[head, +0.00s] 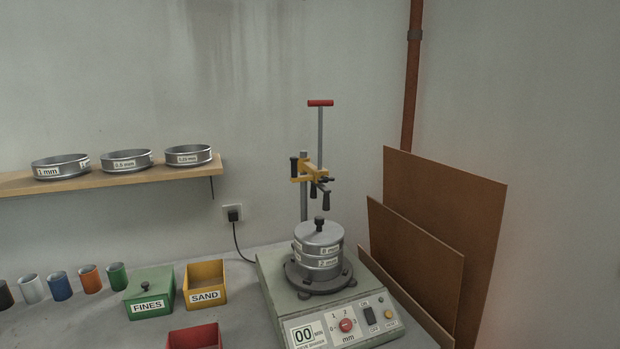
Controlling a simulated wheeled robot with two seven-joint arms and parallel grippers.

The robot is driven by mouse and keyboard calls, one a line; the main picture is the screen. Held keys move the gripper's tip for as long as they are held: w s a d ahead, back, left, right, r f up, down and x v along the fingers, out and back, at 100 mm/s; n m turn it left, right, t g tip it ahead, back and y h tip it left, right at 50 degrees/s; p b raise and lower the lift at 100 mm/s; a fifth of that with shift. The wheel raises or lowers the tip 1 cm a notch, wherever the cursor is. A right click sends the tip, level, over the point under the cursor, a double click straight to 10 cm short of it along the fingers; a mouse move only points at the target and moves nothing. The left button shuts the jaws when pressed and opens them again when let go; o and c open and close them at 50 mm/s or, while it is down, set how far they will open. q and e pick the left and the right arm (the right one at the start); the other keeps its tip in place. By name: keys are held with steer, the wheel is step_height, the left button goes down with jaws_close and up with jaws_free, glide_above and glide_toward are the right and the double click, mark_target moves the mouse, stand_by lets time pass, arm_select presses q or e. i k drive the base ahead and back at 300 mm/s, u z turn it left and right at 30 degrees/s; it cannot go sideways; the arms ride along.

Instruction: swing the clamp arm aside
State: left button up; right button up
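The clamp arm (308,171) is a yellow bracket with black handles on a grey upright post (304,205). A vertical rod with a red T-handle (320,103) rises from it. The arm extends to the right from the post, above the sieve stack (318,245), with a visible gap between them. The stack has a lid with a black knob (319,223) and sits on the grey-green sieve shaker (290,300). Neither of my grippers is in view.
A wooden shelf (120,182) holds three sieves at left. Several coloured cups, a green FINES box (150,292), a yellow SAND box (205,284) and a red box (195,338) stand on the bench. Brown boards (440,220) lean on the wall close to the shaker's right.

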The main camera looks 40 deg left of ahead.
mark_target(300, 164)
steer(key=z, duration=1.45)
steer(key=k, duration=1.25)
steer(key=u, duration=1.45)
steer(key=i, duration=0.6)
steer(key=z, duration=0.05)
